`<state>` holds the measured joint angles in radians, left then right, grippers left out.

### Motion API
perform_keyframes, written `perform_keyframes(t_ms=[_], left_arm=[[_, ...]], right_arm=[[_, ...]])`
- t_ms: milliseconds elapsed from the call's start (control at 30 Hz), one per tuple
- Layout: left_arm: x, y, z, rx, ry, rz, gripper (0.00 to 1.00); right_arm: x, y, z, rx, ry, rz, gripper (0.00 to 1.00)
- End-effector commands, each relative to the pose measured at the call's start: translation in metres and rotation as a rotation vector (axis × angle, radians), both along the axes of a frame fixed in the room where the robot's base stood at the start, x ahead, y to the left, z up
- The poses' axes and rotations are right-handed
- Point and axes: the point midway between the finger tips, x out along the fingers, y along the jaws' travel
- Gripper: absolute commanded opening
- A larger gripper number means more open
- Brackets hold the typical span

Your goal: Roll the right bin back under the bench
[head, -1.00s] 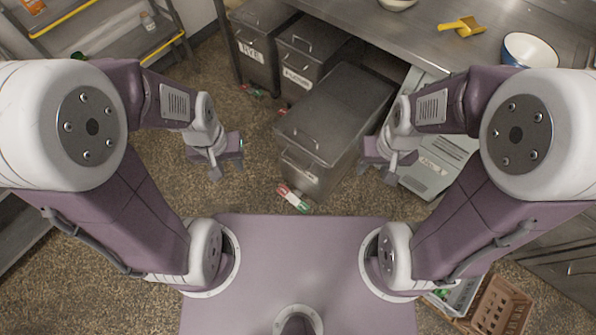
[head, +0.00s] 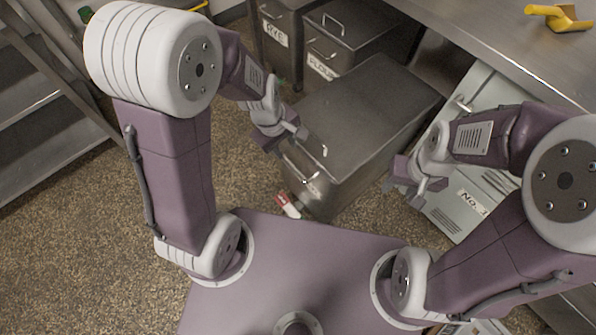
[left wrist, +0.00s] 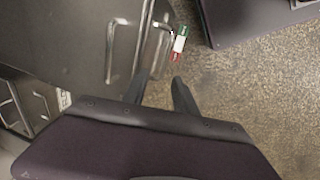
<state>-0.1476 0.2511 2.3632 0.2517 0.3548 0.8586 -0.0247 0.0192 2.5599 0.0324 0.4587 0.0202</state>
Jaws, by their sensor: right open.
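The right bin (head: 365,115) is a dark metal box with a flat lid, standing out from the bench (head: 480,40) on the floor. Its front end, with a bar handle (head: 306,182), faces me. My left gripper (head: 291,146) is at the bin's front left corner, close to the handle. In the left wrist view the two fingers (left wrist: 158,92) are apart, with the bin's handle (left wrist: 143,50) just beyond the left finger; I cannot tell whether they touch. My right gripper (head: 405,192) is open and empty, to the right of the bin.
A bin marked RYE (head: 275,35) and one marked FLOUR (head: 345,45) stand to the left under the bench. A pale unit marked NO. 3 (head: 450,205) is close on the right. A red and white item (head: 288,205) lies by the bin's front.

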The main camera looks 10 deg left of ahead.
Motion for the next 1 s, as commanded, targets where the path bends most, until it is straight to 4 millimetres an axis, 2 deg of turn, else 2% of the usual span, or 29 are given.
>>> perform_keyframes(t_ms=[33, 100, 467, 800, 1000], left_arm=[[-0.002, -0.002, -0.025, 0.001, 0.008, -0.007, 0.34], [-0.003, -0.003, -0.035, 0.002, 0.013, -0.014, 0.34], [-0.004, -0.006, -0.046, 0.003, 0.018, -0.022, 0.34], [0.004, -0.012, -0.107, 0.004, 0.018, -0.022, 0.34], [0.007, -0.014, -0.126, 0.003, 0.018, -0.023, 0.34]], right_arm=[[0.0, 0.0, -0.022, 0.0, 0.0, 0.0, 0.45], [0.0, 0.0, -0.031, 0.0, 0.0, 0.0, 0.45], [0.0, 0.0, -0.039, 0.0, 0.0, 0.0, 0.45], [0.0, 0.0, -0.08, 0.0, 0.0, 0.0, 0.45], [0.0, 0.0, -0.092, 0.0, 0.0, 0.0, 0.45]])
